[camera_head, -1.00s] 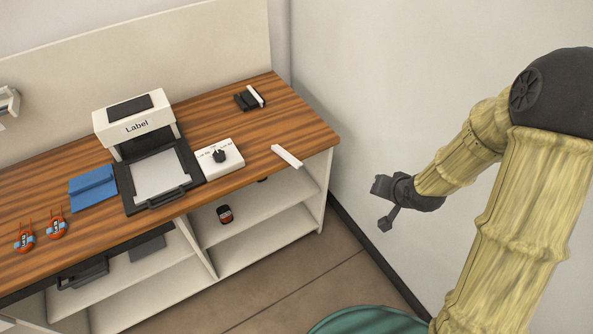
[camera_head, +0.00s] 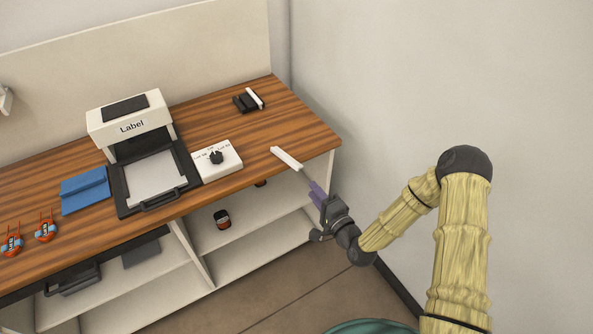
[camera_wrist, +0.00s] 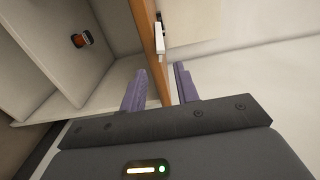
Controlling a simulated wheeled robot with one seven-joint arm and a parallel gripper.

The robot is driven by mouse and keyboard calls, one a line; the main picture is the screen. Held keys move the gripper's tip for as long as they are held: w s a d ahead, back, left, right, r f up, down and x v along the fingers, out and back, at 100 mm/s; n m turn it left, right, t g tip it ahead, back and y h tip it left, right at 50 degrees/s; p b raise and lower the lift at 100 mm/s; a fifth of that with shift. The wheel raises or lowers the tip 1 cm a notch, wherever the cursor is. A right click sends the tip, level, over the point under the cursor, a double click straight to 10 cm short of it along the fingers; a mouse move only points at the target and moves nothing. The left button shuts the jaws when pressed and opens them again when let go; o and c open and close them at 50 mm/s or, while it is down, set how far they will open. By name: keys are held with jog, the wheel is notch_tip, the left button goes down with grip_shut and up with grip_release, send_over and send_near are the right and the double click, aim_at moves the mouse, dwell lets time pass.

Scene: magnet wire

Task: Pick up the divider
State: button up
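A slim white bar (camera_head: 287,157), which looks like the divider, lies at the table's right front edge in the head view. Its end sticks out a little past the edge. It also shows in the wrist view (camera_wrist: 159,40), ahead of the fingers. My gripper (camera_head: 310,182) is just in front of that edge, pointing at the bar. In the wrist view my gripper (camera_wrist: 160,70) is open, with its two purple fingers apart and nothing between the tips. The bar appears roughly in line with the gap.
A black holder (camera_head: 243,103) with a white strip stands at the back right. A white box with a black knob (camera_head: 217,157), a label printer (camera_head: 156,183) and a blue tray (camera_head: 85,190) stand to the left. A dark jar (camera_head: 222,219) is on the shelf below. A wall is at right.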

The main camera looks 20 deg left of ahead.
aim_at(298, 166)
jog(key=shift+w, duration=0.1)
jog(key=shift+b+x, duration=0.75)
jog(key=shift+x, duration=4.2)
jog(key=shift+c, duration=0.4)
grip_shut()
notch_tip(298, 166, up, 3)
jog(key=shift+f+p, duration=0.2)
jog(key=shift+p, duration=0.7)
jog(key=shift+f, duration=0.1)
